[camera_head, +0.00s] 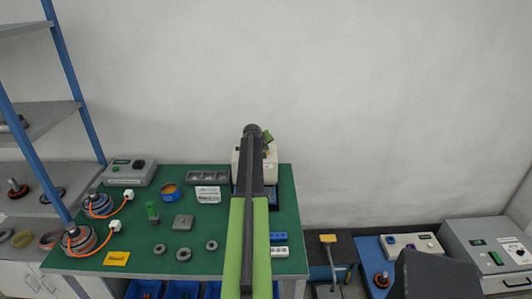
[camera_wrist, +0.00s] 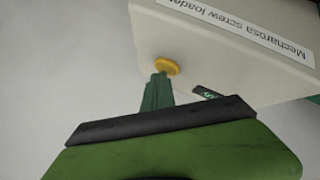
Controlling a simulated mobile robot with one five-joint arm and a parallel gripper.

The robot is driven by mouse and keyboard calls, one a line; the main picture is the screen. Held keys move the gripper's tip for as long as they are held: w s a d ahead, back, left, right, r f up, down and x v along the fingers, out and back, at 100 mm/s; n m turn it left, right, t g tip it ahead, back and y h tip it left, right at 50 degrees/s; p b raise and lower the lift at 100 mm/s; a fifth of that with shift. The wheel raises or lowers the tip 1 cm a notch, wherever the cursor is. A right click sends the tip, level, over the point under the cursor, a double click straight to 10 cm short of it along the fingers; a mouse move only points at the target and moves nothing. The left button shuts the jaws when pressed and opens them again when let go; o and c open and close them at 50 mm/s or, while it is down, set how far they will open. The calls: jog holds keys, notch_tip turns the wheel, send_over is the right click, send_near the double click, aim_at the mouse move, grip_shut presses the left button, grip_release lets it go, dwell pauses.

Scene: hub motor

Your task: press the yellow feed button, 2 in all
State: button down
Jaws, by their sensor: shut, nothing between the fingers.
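The yellow feed button (camera_wrist: 166,66) is a round yellow disc on the pale face of the screw loader (camera_wrist: 225,60), which carries a label reading "Mecharosa screw loader". My gripper (camera_wrist: 160,78) is shut and empty. In the wrist view its narrow green fingertips overlap the button's lower edge; I cannot tell whether they touch it or how far the button is pressed in. In the head view the beige screw loader (camera_head: 271,174) stands at the back right of the green table, partly hidden behind my arm. My gripper (camera_head: 267,137) is at its top there.
A blue-posted shelf (camera_head: 75,85) stands left. A small green display (camera_wrist: 207,93) sits right of my fingertips.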

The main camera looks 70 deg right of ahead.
jog(key=shift+r, duration=0.15)
jog(key=shift+r+p, duration=0.75)
jog(key=shift+p, duration=0.2)
notch_tip(320, 180, up, 5)
jog(key=p, duration=0.5)
dwell(0.5)
